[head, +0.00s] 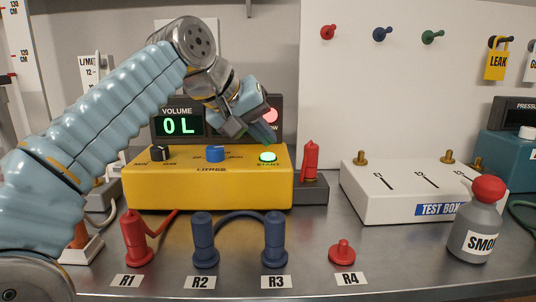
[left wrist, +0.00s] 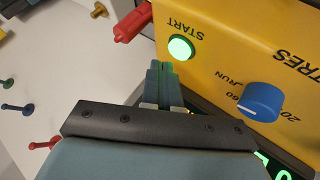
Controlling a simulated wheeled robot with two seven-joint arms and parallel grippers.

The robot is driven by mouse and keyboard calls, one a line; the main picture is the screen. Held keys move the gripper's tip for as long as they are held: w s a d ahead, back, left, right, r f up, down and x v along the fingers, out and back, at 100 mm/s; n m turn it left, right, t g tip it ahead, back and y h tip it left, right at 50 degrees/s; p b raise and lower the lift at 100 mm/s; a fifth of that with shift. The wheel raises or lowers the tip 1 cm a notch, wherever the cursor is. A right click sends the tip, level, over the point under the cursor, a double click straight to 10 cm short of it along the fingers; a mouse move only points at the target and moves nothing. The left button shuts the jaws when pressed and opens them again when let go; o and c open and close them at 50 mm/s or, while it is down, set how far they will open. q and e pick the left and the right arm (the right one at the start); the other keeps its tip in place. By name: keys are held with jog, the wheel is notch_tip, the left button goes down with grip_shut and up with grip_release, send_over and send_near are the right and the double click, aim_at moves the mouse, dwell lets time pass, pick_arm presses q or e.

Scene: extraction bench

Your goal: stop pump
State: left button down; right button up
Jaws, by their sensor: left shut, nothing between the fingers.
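The yellow pump box (head: 208,190) stands on the bench, marked LITRES. Its green START button (head: 267,157) is lit; it also shows lit in the left wrist view (left wrist: 181,48). A blue knob (head: 215,154) and a black knob (head: 160,153) sit on the same sloping face. Behind it, a display (head: 178,124) reads VOLUME 0 L, and a red light (head: 270,115) glows beside it, partly hidden by my gripper. My left gripper (head: 266,134) is shut and empty, its fingertips just above and behind the START button, apparently apart from it. My right gripper is not in view.
A red upright piece (head: 310,160) stands on a dark block right of the pump. The white test box (head: 400,205) and a grey SMOKE bottle (head: 474,225) stand farther right. Connectors R1 (head: 136,240) to R4 line the front. Bare bench lies before the test box.

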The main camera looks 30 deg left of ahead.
aim_at(263, 155)
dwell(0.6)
pick_arm(q)
jog(key=shift+f, duration=0.4)
jog(key=shift+f+b, duration=0.4)
jog(key=shift+b, duration=0.15)
dwell(0.6)
jog(key=shift+r+p, duration=0.85)
jog(key=shift+p, duration=0.1)
notch_tip(263, 155, up, 3)
jog(key=shift+f+p, duration=0.2)
jog(key=shift+p, duration=0.75)
jog(key=shift+w+r, duration=0.1)
jog(key=shift+r, duration=1.1)
